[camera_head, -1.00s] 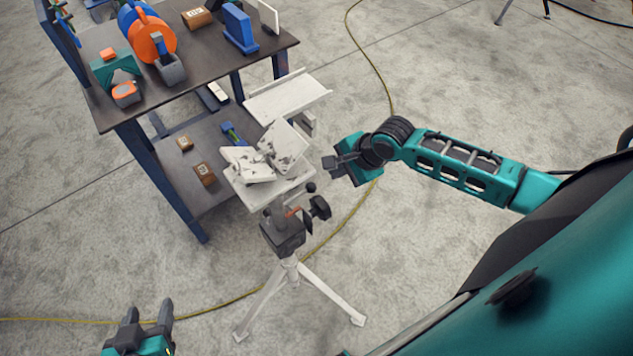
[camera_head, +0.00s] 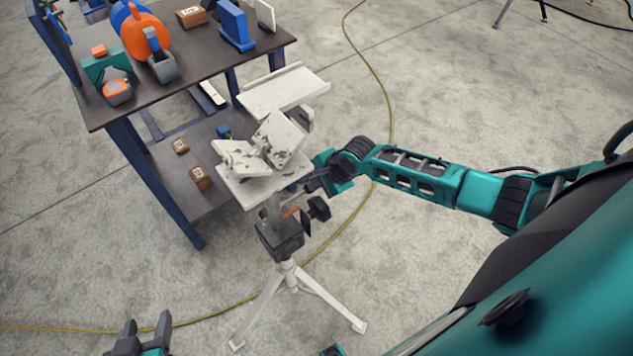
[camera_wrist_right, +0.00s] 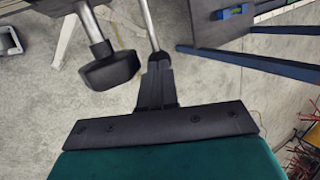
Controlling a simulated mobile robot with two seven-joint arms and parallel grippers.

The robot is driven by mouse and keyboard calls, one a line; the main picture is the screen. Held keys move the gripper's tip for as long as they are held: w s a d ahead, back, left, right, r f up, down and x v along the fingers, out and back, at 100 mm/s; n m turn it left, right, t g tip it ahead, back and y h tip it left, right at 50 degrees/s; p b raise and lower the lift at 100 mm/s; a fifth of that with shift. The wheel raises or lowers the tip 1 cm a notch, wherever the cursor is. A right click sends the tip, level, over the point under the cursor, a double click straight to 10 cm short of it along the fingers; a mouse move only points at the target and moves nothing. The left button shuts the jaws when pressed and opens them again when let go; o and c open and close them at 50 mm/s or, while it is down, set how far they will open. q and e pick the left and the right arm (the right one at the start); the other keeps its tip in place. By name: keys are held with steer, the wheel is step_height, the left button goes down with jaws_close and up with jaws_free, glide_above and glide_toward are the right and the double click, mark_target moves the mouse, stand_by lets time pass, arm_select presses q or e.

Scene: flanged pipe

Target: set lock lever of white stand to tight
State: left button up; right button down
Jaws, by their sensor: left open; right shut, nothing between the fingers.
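The white stand (camera_head: 288,280) is a tripod with a dark clamp head (camera_head: 280,240) and a white top plate (camera_head: 262,188). A black knob (camera_head: 319,208) sticks out at the head's right; a black knob on a metal rod (camera_wrist_right: 110,68) shows in the right wrist view. My right gripper (camera_head: 312,186) is shut and empty, at the stand's right side just below the plate. In the right wrist view, a thin metal rod (camera_wrist_right: 150,22) runs to the shut fingertips (camera_wrist_right: 157,62); its end is hidden and contact is unclear. My left gripper (camera_head: 146,325) is open, low at left.
A two-level workbench (camera_head: 190,70) with tools and small boxes stands behind and left of the stand. White V-shaped parts (camera_head: 275,143) rest on the plate, and a white shelf (camera_head: 285,90) lies beyond. A yellow cable (camera_head: 375,75) crosses the floor.

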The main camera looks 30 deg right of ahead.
arm_select(q)
steer(key=shift+f, duration=0.1)
steer(key=shift+d+f+b, duration=0.6)
steer(key=shift+f+b, duration=0.1)
steer(key=shift+b, duration=0.25)
arm_select(e)
steer(key=shift+d+f+y, duration=0.2)
steer(key=shift+f+y, duration=0.5)
steer(key=shift+f, duration=0.25)
arm_select(q)
steer(key=shift+w+r, duration=0.1)
steer(key=shift+w, duration=0.05)
